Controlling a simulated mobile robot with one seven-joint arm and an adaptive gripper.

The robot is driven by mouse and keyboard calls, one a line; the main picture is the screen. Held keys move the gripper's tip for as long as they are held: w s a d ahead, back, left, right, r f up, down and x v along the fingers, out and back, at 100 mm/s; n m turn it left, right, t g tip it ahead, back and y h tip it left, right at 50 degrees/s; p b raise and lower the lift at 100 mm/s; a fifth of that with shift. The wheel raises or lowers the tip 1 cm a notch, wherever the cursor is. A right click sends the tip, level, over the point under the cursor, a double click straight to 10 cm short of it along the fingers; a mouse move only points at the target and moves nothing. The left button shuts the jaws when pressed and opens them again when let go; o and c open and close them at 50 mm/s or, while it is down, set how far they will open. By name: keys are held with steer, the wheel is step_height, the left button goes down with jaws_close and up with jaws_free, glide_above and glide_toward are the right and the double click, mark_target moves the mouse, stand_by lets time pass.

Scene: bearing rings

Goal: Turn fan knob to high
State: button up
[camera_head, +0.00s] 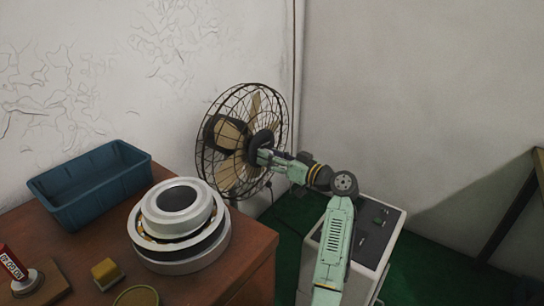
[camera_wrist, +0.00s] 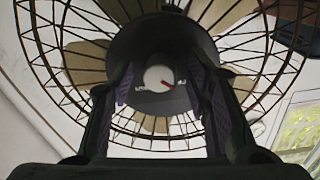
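The fan (camera_head: 243,140) with its black wire cage stands near the wall corner in the head view. Small markings flank the knob, too small to read for sure. My gripper (camera_wrist: 160,90) is open, its two fingers on either side of the knob, with gaps visible between knob and fingers. In the head view my gripper (camera_head: 264,157) reaches the fan hub, and the knob is hidden there.
A brown table (camera_head: 245,262) at left holds a blue bin (camera_head: 95,185), stacked bearing rings (camera_head: 180,225), a yellow block (camera_head: 106,272) and a red sign (camera_head: 12,265). A white cabinet with a dark top (camera_head: 375,222) stands behind my arm. Green floor (camera_head: 435,270) is open at right.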

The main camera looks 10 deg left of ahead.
jaws_close()
stand_by(0.3)
steer(key=shift+m, duration=0.4)
steer(key=shift+r+m+g+p, duration=0.1)
steer(key=shift+m+g+p, duration=0.3)
steer(key=shift+m+p, duration=6.45)
steer(key=m+b, duration=0.2)
steer(key=m, duration=0.1)
steer(key=shift+b, duration=0.3)
jaws_free()
